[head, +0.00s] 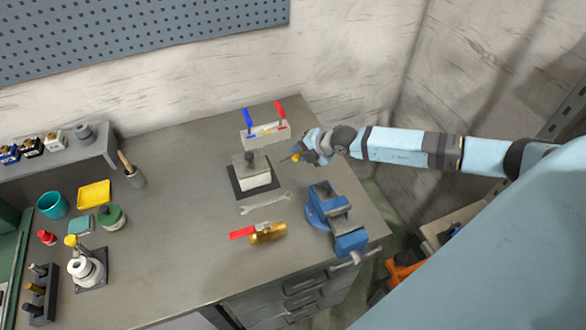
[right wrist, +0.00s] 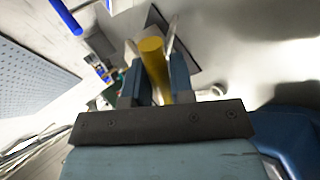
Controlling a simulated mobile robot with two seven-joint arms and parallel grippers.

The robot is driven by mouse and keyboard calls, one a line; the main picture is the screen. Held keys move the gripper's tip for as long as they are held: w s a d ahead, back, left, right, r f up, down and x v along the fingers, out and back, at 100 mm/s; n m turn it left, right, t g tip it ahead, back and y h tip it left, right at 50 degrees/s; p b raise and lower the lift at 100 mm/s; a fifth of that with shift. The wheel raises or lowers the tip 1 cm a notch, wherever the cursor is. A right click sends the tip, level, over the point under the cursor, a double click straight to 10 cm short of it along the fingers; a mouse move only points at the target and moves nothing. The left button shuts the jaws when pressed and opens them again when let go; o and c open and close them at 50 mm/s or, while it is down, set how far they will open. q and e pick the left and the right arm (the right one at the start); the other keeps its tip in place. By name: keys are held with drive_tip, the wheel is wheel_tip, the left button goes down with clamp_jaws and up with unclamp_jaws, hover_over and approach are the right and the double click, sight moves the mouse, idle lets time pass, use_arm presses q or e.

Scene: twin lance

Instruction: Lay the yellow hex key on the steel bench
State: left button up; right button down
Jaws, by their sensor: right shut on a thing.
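The yellow hex key (right wrist: 152,62) is between the fingers of my right gripper (right wrist: 153,75); its thick yellow handle shows in the right wrist view. In the head view the right gripper (head: 299,155) is shut on it above the steel bench (head: 190,215), and only a small yellow part and a thin dark tip show. My left gripper is not in view.
A block on a dark mat (head: 241,193) sits left of the gripper. A wrench (head: 265,203), a brass valve with red handle (head: 267,233) and a blue vise (head: 330,208) lie nearer. The bench middle is clear. Jars and trays stand at left.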

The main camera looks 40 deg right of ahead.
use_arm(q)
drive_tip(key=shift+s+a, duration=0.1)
use_arm(e)
drive_tip(key=c, duration=1.1)
unclamp_jaws()
drive_tip(key=shift+c, duration=0.2)
drive_tip(key=shift+s+d+r+p, duration=0.1)
drive_tip(key=shift+s+r+p, duration=0.05)
drive_tip(key=shift+r+p, duration=0.25)
use_arm(q)
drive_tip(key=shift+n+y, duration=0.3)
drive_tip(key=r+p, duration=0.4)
drive_tip(key=p, duration=0.1)
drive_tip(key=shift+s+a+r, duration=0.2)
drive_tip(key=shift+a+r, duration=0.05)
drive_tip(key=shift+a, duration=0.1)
use_arm(e)
drive_tip(key=v, duration=0.7)
drive_tip(key=shift+s, duration=0.2)
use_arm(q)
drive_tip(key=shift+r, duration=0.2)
use_arm(e)
wheel_tip(320, 180, up, 8)
drive_tip(key=s+d, duration=0.1)
drive_tip(key=s, duration=0.1)
